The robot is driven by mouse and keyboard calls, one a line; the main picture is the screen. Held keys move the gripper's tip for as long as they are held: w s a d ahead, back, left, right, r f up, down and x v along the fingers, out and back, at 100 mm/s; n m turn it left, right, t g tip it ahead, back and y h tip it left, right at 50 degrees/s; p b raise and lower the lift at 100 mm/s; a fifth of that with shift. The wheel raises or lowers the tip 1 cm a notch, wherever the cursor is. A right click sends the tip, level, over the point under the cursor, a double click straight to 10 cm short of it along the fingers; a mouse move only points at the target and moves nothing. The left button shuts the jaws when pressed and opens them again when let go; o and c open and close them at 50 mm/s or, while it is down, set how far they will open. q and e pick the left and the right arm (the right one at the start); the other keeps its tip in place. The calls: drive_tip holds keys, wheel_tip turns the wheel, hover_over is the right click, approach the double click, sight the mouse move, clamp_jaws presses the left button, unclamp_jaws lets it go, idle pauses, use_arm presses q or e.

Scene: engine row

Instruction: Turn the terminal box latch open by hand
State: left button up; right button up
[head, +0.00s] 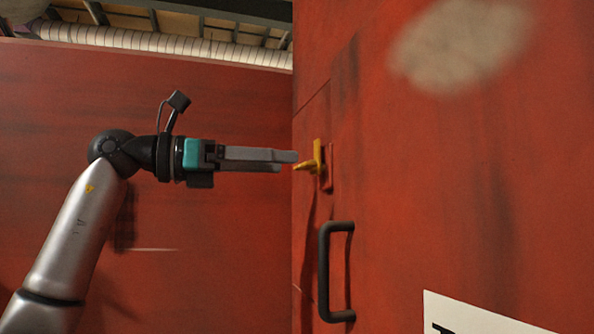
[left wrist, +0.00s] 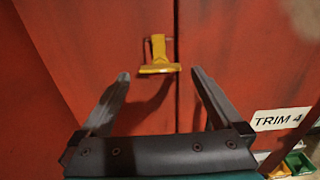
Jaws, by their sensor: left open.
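The yellow latch (head: 316,162) sits on the red terminal box (head: 450,180), above a dark handle. In the left wrist view the latch (left wrist: 158,56) is a yellow piece with a wide crossbar at its lower end, just left of a vertical seam in the red panel. My left gripper (head: 297,162) comes in from the left with its fingers pointing at the latch. In the left wrist view its open fingers (left wrist: 159,75) are spread to either side of the latch, with nothing between them. I cannot tell whether they touch it. My right gripper is not in view.
A dark bar handle (head: 324,272) stands out below the latch. A white label (head: 470,315) is at the lower right; in the left wrist view it reads TRIM 4. Green and yellow bins (left wrist: 298,162) show at that view's lower right corner. A red wall (head: 220,240) is behind my arm.

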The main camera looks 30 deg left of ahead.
use_arm(q)
drive_tip(key=b+v, duration=0.1)
drive_tip(key=v, duration=0.9)
drive_tip(key=shift+w, duration=0.1)
